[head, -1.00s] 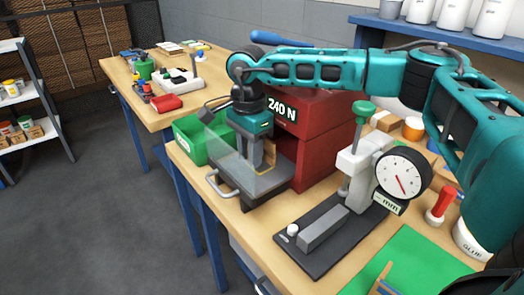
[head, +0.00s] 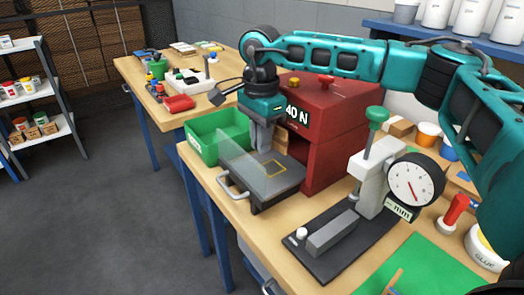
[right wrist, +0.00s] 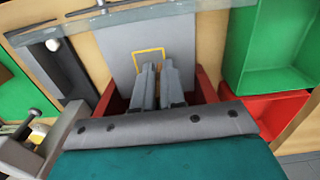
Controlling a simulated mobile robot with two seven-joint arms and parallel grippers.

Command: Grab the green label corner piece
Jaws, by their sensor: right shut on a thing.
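My right gripper (head: 265,143) hangs over the grey plate (head: 285,182) of the red press, above and behind its yellow corner outline. It also shows in the right wrist view (right wrist: 158,68), its fingers close together with a narrow gap. It is shut on a small wooden-brown piece (head: 281,139), which shows beside the fingers in the head view and which I take to be the corner piece. Its green label is not visible, and the fingers hide much of it. My left gripper is not in view.
The red press (head: 335,120) stands right behind the gripper. A clear guard (head: 236,160) rises at the plate's left edge. A green bin (head: 205,150) is to the left. A dial gauge stand (head: 372,180) is to the right. The plate's front is bare.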

